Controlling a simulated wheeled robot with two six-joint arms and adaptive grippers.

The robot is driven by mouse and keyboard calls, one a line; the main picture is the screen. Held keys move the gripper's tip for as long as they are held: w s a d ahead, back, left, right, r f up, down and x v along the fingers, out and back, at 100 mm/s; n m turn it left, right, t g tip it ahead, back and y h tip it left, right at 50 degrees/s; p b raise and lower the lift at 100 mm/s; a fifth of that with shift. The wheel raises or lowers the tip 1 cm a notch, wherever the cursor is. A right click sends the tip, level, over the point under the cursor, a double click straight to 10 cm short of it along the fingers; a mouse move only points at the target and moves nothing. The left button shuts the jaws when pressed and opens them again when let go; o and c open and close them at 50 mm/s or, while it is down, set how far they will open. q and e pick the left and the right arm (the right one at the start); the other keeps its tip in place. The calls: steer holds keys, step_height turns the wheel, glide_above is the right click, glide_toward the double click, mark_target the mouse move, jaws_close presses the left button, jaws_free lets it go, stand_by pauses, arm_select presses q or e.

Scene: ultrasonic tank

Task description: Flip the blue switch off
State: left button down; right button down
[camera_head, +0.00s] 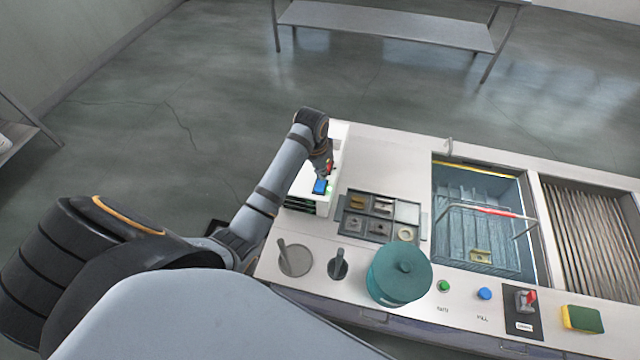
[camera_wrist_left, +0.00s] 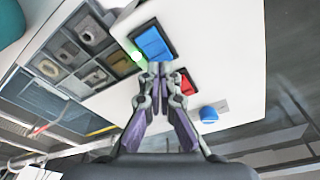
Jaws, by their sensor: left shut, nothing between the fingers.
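The blue switch (camera_head: 319,187) is a square rocker on a white box at the left end of the counter. In the left wrist view the blue switch (camera_wrist_left: 153,43) sits in a dark frame, with a lit green lamp (camera_wrist_left: 136,56) beside it. My left gripper (camera_head: 327,174) is shut and empty. In the left wrist view its fingertips (camera_wrist_left: 158,68) are close to the lower edge of the blue switch; I cannot tell whether they touch it. My right gripper is not in view.
A red switch (camera_wrist_left: 187,84) and a blue knob (camera_wrist_left: 209,114) are near the fingers. A grey compartment tray (camera_head: 343,207) with small parts lies beside the white box. A teal pot (camera_head: 400,272), a tank with a basket (camera_head: 480,225) and a sponge (camera_head: 582,319) are farther right.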

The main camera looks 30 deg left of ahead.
arm_select(q)
steer(key=shift+f+b, duration=0.35)
steer(key=shift+f, duration=0.65)
stand_by(0.3)
steer(key=shift+r+p, duration=0.95)
steer(key=shift+r, duration=2.6)
steer(key=shift+f, duration=0.1)
